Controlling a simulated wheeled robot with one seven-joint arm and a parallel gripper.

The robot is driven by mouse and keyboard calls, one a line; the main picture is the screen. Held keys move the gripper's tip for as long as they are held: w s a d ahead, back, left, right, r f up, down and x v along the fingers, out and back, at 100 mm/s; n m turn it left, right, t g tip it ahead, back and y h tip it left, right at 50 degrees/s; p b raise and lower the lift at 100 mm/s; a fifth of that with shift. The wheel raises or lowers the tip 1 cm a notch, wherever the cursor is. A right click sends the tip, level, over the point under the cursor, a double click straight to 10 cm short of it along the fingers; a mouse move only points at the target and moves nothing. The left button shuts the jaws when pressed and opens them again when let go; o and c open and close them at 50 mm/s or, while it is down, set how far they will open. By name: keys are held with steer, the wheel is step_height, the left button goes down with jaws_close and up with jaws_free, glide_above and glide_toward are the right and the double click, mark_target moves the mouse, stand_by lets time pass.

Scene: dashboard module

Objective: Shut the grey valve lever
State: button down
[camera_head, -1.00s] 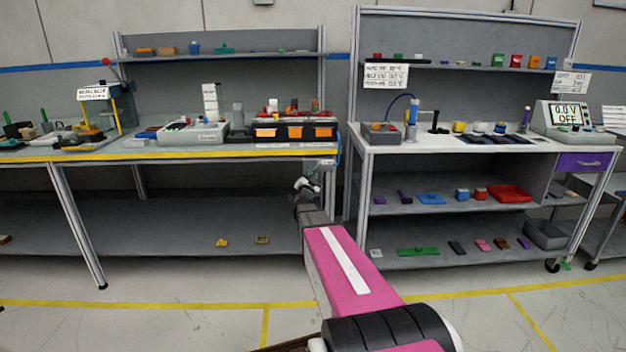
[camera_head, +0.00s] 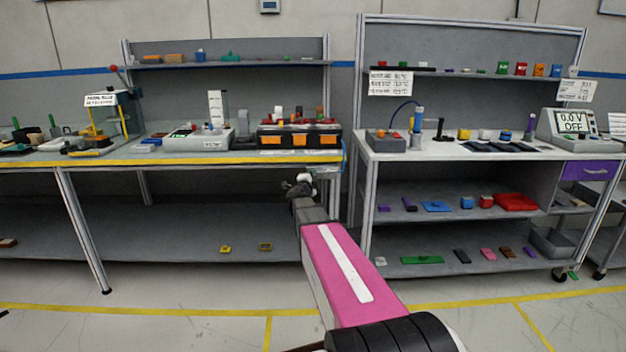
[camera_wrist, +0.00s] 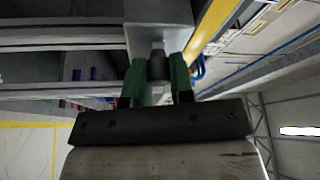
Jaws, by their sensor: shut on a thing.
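In the wrist view, the two green fingers of my gripper (camera_wrist: 157,80) are closed around a small dark grey piece (camera_wrist: 157,68), which appears to be the grey valve lever. It sits below a pale fitting on a light grey box (camera_wrist: 158,12). The lever's full shape and angle are hidden between the fingers. In the head view, my arm reaches to the right front corner of the left workbench, just below its yellow edge. The fingertips and lever are too small and covered to make out there.
The left workbench (camera_head: 190,161) carries several trays and fixtures, with a lower shelf beneath. A blue hose hangs at its right end. The right workbench (camera_head: 470,150) stands close by, leaving a narrow gap beside my arm. The floor in front is clear.

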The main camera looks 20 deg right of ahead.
stand_by(0.4)
steer(key=c, duration=1)
jaws_free()
steer(key=shift+s, duration=0.15)
steer(key=v, duration=1)
steer(key=shift+s+a, duration=0.2)
steer(key=shift+a, duration=0.05)
